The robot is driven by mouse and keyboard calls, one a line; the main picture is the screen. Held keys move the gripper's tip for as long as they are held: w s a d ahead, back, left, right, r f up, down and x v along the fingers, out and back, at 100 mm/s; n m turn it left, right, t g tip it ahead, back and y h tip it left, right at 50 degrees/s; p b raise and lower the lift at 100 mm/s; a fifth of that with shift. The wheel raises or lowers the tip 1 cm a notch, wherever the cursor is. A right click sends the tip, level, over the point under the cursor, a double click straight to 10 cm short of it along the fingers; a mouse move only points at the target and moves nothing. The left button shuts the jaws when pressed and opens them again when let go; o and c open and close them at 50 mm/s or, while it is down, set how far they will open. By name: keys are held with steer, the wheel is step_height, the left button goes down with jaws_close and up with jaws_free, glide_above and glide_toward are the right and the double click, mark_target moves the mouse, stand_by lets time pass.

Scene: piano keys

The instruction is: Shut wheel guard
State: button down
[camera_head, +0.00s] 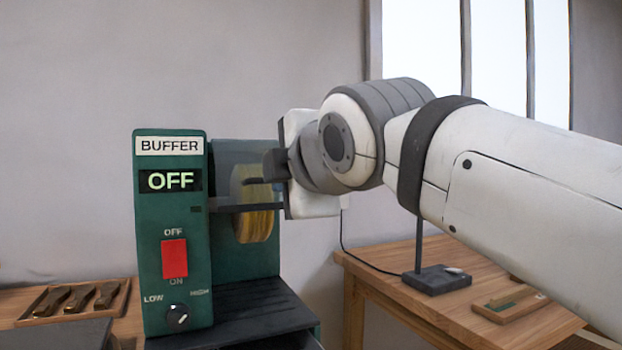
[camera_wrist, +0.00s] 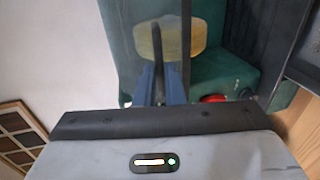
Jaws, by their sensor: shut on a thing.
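The green buffer (camera_head: 172,222) stands left of centre in the head view. Its display reads OFF. Its pale yellow wheel (camera_head: 256,208) sits on its right side and also shows in the wrist view (camera_wrist: 165,40). A grey, see-through wheel guard (camera_head: 232,153) covers the upper part of the wheel, and a dark bar (camera_head: 240,208) crosses in front of the wheel. My gripper (camera_head: 262,181) is at the guard's right side, beside the wheel. In the wrist view its fingers (camera_wrist: 162,88) are close together by the dark bar, shut on the guard's bar; the exact contact is partly hidden.
The red switch (camera_head: 174,258) and a speed knob (camera_head: 177,316) are on the buffer's front. A wooden table (camera_head: 400,262) at right bears a dark stand base (camera_head: 437,279). Open wall space lies above the buffer.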

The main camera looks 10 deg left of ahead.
steer(key=shift+w+a+f+b, duration=0.1)
steer(key=shift+w+f+b, duration=0.1)
steer(key=shift+f, duration=0.55)
steer(key=shift+w+a+f+b, duration=0.15)
steer(key=shift+f+b, duration=0.1)
steer(key=shift+f, duration=0.45)
steer(key=shift+w+a+f+b, duration=0.1)
steer(key=shift+w+f+b, duration=0.1)
steer(key=shift+f, duration=0.55)
steer(key=c, duration=1.5)
jaws_free()
steer(key=shift+s, duration=0.15)
step_height(320, 180, up, 10)
steer(key=r+p, duration=0.1)
steer(key=p, duration=0.5)
glide_above(281, 208)
steer(key=s, duration=0.4)
steer(key=shift+d+f, duration=0.25)
steer(key=shift+d, duration=0.15)
steer(key=shift+s, duration=0.1)
